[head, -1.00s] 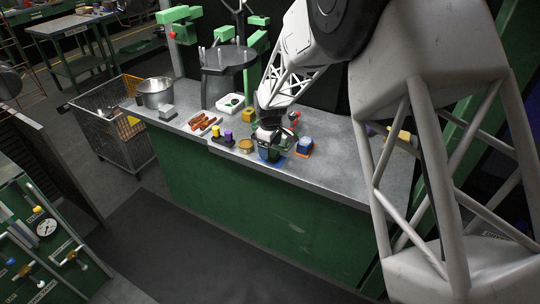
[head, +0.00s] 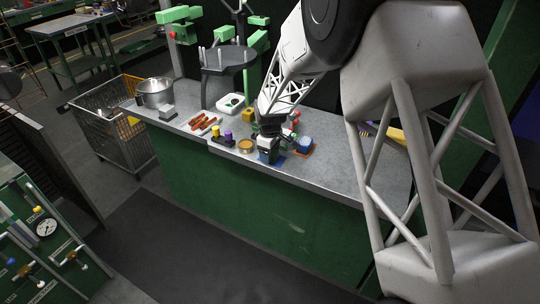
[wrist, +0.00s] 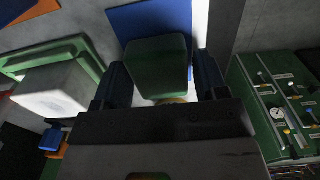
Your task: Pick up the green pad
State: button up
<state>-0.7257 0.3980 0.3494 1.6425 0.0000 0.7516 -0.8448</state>
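The green pad (wrist: 158,62) is a dark green block with rounded edges. In the wrist view it sits between the two fingers of my gripper (wrist: 162,72), over or in front of a blue square mat (wrist: 140,20). The fingers stand apart on either side of it, with a thin gap showing on the right. I see no clear grip on it. In the head view my gripper (head: 269,143) is low over the blue mat (head: 269,158) near the bench's front edge and largely hides the pad.
A white block (wrist: 58,90) on a green mat lies left of my gripper in the wrist view. A blue pad (head: 305,142) sits on an orange mat just right. A yellow tin (head: 245,146) and a purple-topped item (head: 228,135) stand left.

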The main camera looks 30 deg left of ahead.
jog(key=c, duration=0.6)
jog(key=shift+r, duration=0.15)
jog(key=shift+r, duration=0.85)
jog(key=shift+s+d+r, duration=0.1)
jog(key=shift+r, duration=0.35)
jog(key=shift+s+d+r, duration=0.1)
jog(key=shift+r, duration=0.3)
jog(key=s+d, duration=0.3)
jog(key=s, duration=0.1)
jog(key=s+d+r, duration=0.1)
jog(key=s+d, duration=0.6)
jog(key=shift+s+r, duration=0.2)
jog(key=shift+s, duration=0.15)
